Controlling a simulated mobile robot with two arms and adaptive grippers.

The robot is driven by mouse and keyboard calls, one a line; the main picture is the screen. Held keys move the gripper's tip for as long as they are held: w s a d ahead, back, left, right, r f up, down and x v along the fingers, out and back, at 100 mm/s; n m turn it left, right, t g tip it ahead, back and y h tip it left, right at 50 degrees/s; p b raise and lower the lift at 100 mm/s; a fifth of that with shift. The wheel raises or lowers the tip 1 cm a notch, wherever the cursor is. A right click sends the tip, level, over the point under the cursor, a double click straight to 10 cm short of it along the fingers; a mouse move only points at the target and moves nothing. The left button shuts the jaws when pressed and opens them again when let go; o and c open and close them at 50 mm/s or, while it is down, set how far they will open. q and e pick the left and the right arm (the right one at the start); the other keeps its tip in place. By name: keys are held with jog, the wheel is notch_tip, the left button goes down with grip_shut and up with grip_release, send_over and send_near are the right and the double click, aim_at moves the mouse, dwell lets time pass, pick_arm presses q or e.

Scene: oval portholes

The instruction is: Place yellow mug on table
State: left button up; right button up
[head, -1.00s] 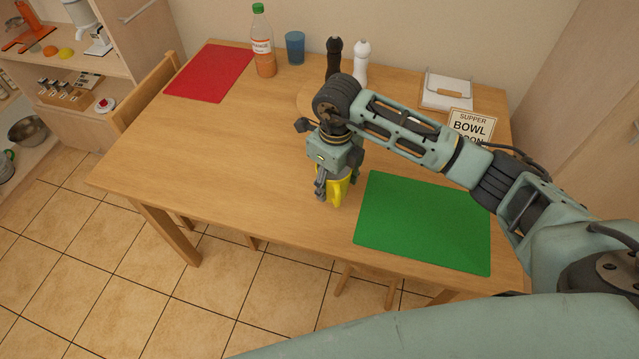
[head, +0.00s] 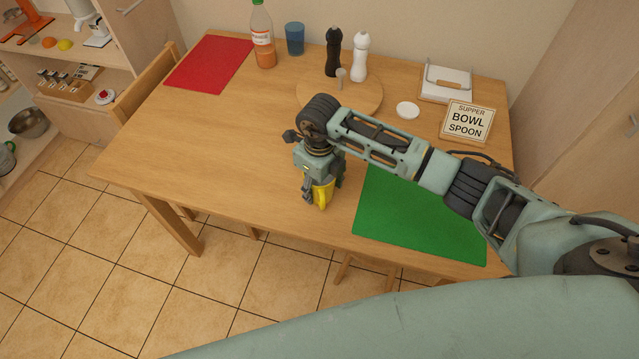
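The yellow mug (head: 322,194) is at my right gripper (head: 321,188), near the front edge of the wooden table (head: 230,150), just left of the green mat. The gripper comes down over the mug from above and hides much of it. Its fingers appear to be around or against the mug, but I cannot tell how firmly they are closed. The mug looks upright and at or very close to the table top. My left gripper is not in view.
A green mat (head: 420,220) lies at the right front and a red mat (head: 210,64) at the back left. A round board (head: 355,100), a bottle (head: 262,38), a blue cup (head: 295,39), two mills and a sign (head: 467,121) stand farther back. The table's left middle is clear.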

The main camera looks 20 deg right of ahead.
jog(key=o, duration=0.4)
jog(key=shift+r, duration=0.5)
notch_tip(320, 180, up, 11)
jog(key=shift+r+b, duration=0.15)
jog(key=shift+b, duration=1)
